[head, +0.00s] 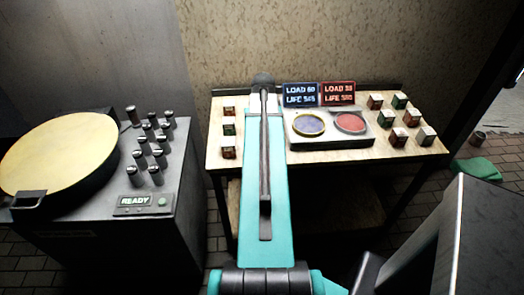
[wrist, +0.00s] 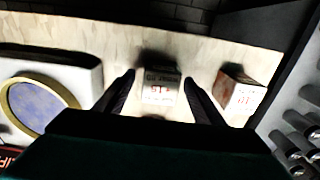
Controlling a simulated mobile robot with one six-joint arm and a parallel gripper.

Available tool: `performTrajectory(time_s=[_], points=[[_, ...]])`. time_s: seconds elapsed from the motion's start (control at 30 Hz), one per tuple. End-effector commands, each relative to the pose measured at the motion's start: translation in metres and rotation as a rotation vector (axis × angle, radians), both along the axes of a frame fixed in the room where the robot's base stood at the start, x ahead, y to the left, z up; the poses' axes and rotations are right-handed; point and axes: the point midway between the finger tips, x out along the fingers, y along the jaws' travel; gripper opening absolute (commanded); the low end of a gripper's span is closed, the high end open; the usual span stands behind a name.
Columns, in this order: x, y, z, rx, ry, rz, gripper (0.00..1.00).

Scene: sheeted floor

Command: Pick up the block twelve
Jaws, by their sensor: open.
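In the wrist view, a small block (wrist: 160,88) with a pale face and reddish print sits on the tabletop between the fingertips of my open gripper (wrist: 160,76). The fingers are on either side of it, with gaps showing; I cannot tell their height above the table. Its print is upside down and too blurred to confirm twelve. A second pale and red-brown block (wrist: 240,93) stands right of the right finger. In the head view, my arm hides the gripper and the block between its fingers. Left of my arm stand several small blocks (head: 229,130) in a column.
The table (head: 270,157) also bears a white unit with a blue disc (head: 309,125) and a red disc (head: 351,123), two display signs (head: 320,94) and several blocks (head: 398,137) at right. A grey cabinet (head: 180,215) with several metal cylinders (head: 158,175) stands left, apart from the table.

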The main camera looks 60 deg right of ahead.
Motion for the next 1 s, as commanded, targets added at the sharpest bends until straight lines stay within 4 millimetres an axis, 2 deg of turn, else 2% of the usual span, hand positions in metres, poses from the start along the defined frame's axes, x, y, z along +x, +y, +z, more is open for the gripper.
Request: performTrajectory(time_s=[0.03, 0.2, 0.83, 0.87, 1.0], points=[[-0.0003, 0.0002, -0.0078, 0.000, 0.000, 0.000, 0.62], [-0.0004, 0.0001, -0.0158, 0.000, 0.000, -0.001, 0.62], [-0.0009, -0.0003, -0.0164, 0.000, 0.000, -0.001, 0.62], [-0.0009, -0.0003, -0.0164, 0.000, 0.000, -0.002, 0.61], [-0.0010, -0.0003, -0.0164, 0.000, 0.000, -0.002, 0.37]])
